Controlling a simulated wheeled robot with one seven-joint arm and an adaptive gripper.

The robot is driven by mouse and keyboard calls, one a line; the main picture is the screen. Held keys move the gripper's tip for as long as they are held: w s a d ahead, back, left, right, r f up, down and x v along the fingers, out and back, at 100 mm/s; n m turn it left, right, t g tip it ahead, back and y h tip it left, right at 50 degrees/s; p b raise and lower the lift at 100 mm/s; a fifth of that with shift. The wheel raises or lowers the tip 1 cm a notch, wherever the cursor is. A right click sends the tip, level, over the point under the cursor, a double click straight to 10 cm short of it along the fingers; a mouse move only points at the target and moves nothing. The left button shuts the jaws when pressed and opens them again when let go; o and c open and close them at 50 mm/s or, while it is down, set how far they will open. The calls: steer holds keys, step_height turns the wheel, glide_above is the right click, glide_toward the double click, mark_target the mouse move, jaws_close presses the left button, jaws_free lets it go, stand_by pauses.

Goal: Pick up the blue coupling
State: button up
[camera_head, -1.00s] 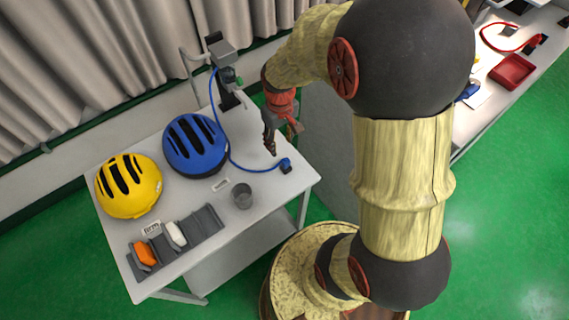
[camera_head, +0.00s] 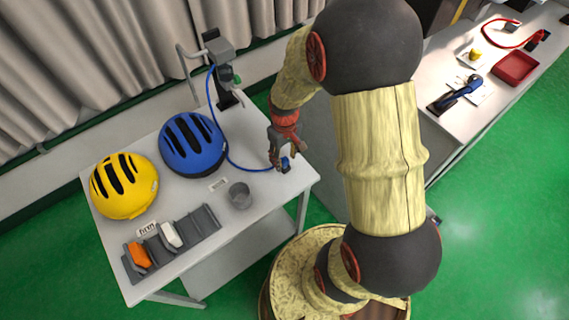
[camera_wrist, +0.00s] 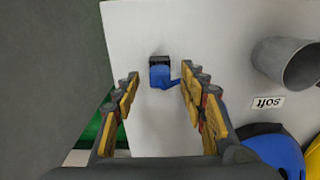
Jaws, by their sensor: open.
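The blue coupling (camera_head: 285,164) sits near the right corner of the white table (camera_head: 250,217), at the end of a blue hose (camera_head: 232,160). In the wrist view the blue coupling (camera_wrist: 160,75), with a dark block at its far end, lies ahead between my fingers. My gripper (camera_head: 283,158) is just above it in the head view, partly covering it. In the wrist view my gripper (camera_wrist: 158,85) is open, with yellow finger pads on both sides of the coupling and no visible contact.
A grey cup (camera_head: 240,196) stands left of the coupling, also seen in the wrist view (camera_wrist: 288,62). A blue helmet (camera_head: 192,145), a yellow helmet (camera_head: 124,186) and a grey rack (camera_head: 205,222) are farther left. A post (camera_head: 220,62) stands at the back.

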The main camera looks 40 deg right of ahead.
steer(key=shift+c, duration=0.5)
steer(key=c, duration=0.8)
steer(key=shift+r, duration=0.15)
